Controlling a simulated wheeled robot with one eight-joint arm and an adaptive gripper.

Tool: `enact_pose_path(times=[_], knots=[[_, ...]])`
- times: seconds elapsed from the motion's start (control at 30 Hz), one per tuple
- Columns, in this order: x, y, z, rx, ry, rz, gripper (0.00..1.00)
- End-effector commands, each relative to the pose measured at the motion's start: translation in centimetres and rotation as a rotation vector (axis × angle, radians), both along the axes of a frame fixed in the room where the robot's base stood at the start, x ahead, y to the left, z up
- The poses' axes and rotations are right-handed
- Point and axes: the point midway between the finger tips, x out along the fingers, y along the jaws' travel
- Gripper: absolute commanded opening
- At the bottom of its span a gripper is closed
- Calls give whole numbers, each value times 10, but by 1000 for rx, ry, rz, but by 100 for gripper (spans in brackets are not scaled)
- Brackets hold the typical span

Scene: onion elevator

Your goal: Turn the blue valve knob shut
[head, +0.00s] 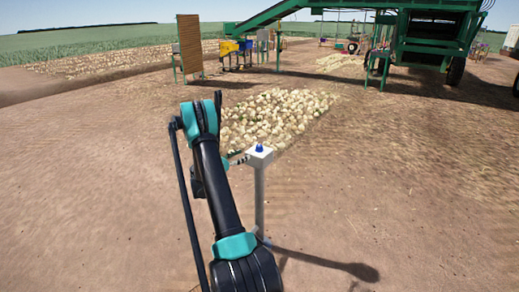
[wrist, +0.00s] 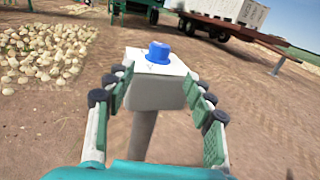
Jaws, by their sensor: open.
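The blue valve knob (wrist: 158,52) sits on top of a white box on a grey post (wrist: 143,133), between and beyond my fingertips in the wrist view. In the head view the knob (head: 260,147) is small, on top of the post (head: 260,195). My gripper (wrist: 158,85) is open, with one finger on each side of the white box in the picture. No finger visibly touches the knob. In the head view my gripper (head: 240,159) is beside the post's top, on its left, partly hidden by my arm.
A pile of onions (head: 275,115) lies on the ground behind the post. A green elevator machine (head: 420,35) stands at the back right. A brown panel (head: 190,45) and yellow and blue boxes (head: 237,46) stand further back. Bare dirt around the post is clear.

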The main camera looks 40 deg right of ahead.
Motion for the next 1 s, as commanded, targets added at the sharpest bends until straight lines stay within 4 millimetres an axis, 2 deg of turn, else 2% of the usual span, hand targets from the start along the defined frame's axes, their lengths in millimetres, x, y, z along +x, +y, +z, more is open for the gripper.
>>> enact_pose_path(times=[0.03, 0.3, 0.53, 0.73, 1.0], knots=[[1, -12, 0, 0, 0, -3, 54], [8, -65, 0, 1, -1, -2, 54], [13, -105, 0, 1, -1, -1, 54], [16, -124, 0, 1, -2, 0, 54], [17, -129, 0, 1, -2, 1, 54]])
